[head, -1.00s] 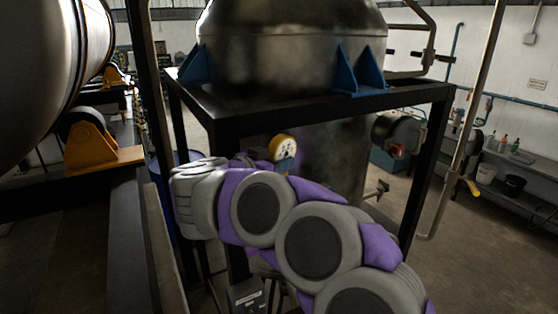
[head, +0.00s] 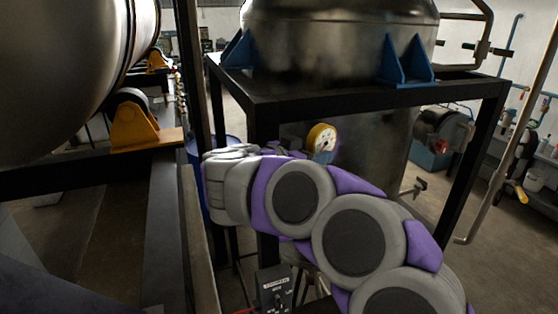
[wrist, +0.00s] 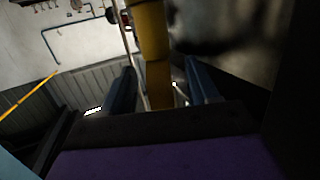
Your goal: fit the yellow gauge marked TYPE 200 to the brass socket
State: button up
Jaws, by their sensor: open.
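The yellow gauge (head: 321,138) with a round white dial shows beyond my arm in the head view, in front of the dark tank. Its marking is too small to read. In the wrist view the yellow gauge body (wrist: 153,35) stands edge-on between the two blue-grey fingers of my gripper (wrist: 159,66). The fingers are open, with a gap visible on both sides of the yellow part. In the head view my gripper is mostly hidden behind my arm; a bit of blue shows just below the dial. I cannot make out the brass socket.
A black frame (head: 370,95) carries the metal tank (head: 335,45) above and behind the gauge. A big drum (head: 65,70) on yellow supports (head: 135,125) fills the left. A small labelled control box (head: 275,288) stands low in front. Open floor lies to the right.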

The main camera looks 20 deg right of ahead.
jog(key=b+v, duration=0.1)
jog(key=v, duration=1.4)
jog(key=shift+a+b, duration=0.35)
jog(key=shift+d, duration=0.1)
